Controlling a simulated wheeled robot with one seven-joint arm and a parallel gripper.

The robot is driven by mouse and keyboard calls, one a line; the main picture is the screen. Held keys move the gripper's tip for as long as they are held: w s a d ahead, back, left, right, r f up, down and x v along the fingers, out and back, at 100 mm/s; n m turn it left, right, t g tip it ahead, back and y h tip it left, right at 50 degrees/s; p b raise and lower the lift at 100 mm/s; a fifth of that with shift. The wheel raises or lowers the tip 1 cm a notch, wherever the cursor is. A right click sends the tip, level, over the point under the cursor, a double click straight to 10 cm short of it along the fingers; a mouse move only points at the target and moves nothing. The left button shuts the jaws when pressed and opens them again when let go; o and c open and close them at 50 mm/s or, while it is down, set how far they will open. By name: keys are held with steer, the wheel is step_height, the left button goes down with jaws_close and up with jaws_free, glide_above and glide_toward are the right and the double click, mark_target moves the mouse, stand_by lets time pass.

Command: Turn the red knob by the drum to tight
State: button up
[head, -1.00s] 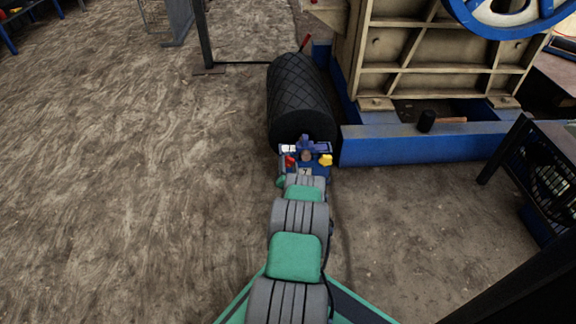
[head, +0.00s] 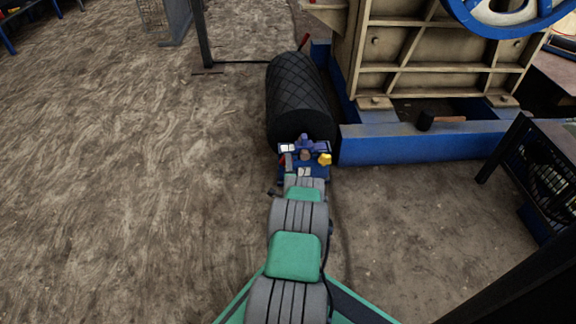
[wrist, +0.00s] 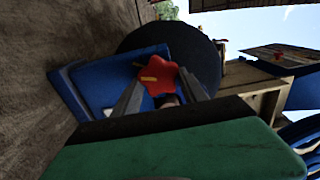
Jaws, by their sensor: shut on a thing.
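The red knob (wrist: 158,76) is star-shaped with a yellow mark that points left in the wrist view. It sits on a blue panel (wrist: 100,82) in front of the black drum (wrist: 175,38). My gripper (wrist: 160,88) is shut on the red knob, with one grey finger on each side of it. In the head view only a sliver of the red knob (head: 282,159) shows beside my gripper (head: 289,162). The drum (head: 298,90) lies just behind the panel. Any tight marking is too small to read.
A yellow knob (head: 325,159) is on the same blue panel, right of the red one. The crusher's blue base beam (head: 430,145) runs close by on the right. Open dirt ground (head: 130,180) lies to the left.

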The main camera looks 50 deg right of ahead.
steer(key=shift+s+m, duration=0.1)
steer(key=shift+m, duration=1.1)
steer(key=o, duration=1.1)
steer(key=shift+d, duration=0.1)
steer(key=shift+o, duration=1.3)
steer(key=p+v, duration=0.3)
steer(key=v, duration=0.5)
steer(key=shift+p, duration=0.4)
steer(key=shift+f, duration=0.1)
